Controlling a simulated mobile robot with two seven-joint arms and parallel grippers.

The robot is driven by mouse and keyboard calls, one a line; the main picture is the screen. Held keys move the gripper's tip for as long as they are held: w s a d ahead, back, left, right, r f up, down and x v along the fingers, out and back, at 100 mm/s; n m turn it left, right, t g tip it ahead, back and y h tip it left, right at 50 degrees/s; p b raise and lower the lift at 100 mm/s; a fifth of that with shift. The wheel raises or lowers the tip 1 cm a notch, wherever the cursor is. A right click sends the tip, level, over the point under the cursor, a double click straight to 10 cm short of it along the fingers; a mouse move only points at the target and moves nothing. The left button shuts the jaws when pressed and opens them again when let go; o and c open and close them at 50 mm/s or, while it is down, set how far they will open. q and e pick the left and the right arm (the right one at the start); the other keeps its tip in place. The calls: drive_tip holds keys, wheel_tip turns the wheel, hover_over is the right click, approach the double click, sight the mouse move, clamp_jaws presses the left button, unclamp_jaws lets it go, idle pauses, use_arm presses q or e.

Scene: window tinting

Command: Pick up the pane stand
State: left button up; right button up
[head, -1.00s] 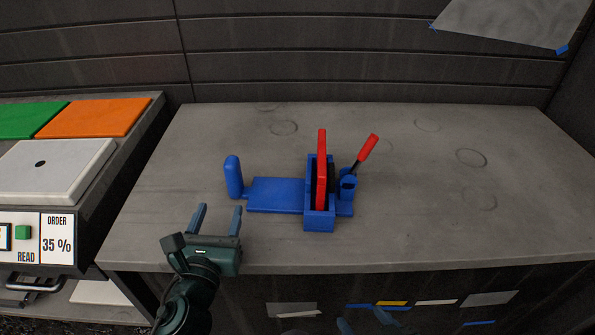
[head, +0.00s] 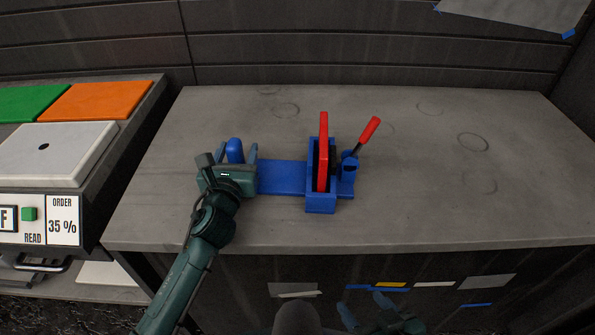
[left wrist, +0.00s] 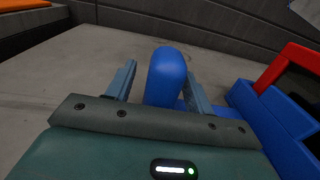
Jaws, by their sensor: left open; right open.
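The pane stand (head: 282,177) lies on the grey bench, with a flat blue base, a slotted blue block, an upright red piece (head: 323,150) and a red-tipped lever (head: 369,130). Its rounded blue handle (head: 235,150) is at the left end. My left gripper (head: 236,155) is open, with one finger on each side of the handle. In the left wrist view the blue handle (left wrist: 166,75) stands between the spread fingers; contact cannot be told. My right gripper (head: 368,308) is open, low at the bottom of the head view in front of the bench.
The grey bench top (head: 430,200) is clear to the right of the stand. At left is a meter with a white plate (head: 55,155), a display reading "ORDER 35 %" and green and orange panels (head: 90,101). Tape strips are on the bench front.

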use_arm(q)
drive_tip(key=shift+w, duration=0.25)
drive_tip(key=shift+c, duration=0.5)
clamp_jaws()
drive_tip(key=shift+r, duration=0.25)
